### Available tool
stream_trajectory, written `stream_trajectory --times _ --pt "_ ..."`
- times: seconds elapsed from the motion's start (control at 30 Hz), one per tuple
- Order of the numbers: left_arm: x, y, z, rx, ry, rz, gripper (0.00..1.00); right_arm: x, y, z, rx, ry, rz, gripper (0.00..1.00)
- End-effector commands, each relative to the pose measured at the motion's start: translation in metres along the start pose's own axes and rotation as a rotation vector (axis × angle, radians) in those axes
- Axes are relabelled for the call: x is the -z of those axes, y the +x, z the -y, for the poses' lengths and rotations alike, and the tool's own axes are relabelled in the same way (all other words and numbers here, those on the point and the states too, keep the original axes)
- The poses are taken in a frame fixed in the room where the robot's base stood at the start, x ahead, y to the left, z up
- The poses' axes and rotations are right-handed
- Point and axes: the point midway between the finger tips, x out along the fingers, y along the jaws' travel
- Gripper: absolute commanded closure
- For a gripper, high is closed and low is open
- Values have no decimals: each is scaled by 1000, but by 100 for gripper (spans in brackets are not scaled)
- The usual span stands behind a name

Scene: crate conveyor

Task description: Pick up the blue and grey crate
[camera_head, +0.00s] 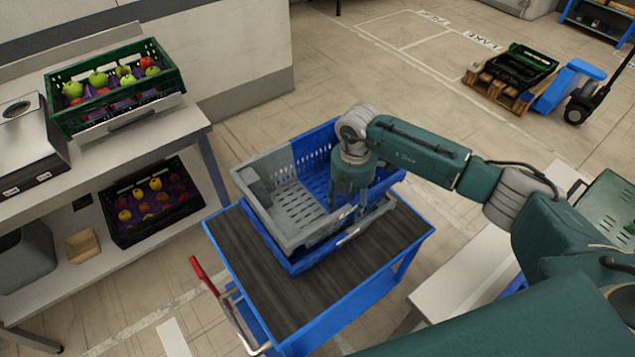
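The blue and grey crate (258,208) sits on the dark belt top of a blue-framed cart (300,300) in the middle of the head view. Its left part is grey and its right part is blue, with slotted walls and floor. More blue and grey edges show low under it; I cannot tell whether that is a second crate. My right gripper (348,208) points down over the crate's right half, close to its near right wall. The fingers partly hide the wall, and I cannot tell whether they touch or grip it. My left gripper is out of view.
A shelf at the left holds a green fruit crate (62,118) on top and a dark fruit crate (125,240) below. A pallet (515,100) with a dark crate stands at the back right. A red lever (205,275) sticks out of the cart's left side.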

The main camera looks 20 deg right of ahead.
Motion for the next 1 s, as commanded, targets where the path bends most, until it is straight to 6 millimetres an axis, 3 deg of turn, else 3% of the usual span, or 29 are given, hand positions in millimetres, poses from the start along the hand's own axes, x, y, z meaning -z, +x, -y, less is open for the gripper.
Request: stream_trajectory --times 0.03,0.23,0.73,1.0 --pt "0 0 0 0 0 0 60 0 0 0 0 0 0 60" --pt "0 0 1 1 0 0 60 0 0 0 0 0 0 99" --pt "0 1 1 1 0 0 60 0 -4 -1 -3 0 -1 100" --pt "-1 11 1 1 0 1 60 0 -34 -2 -6 -1 -1 100"
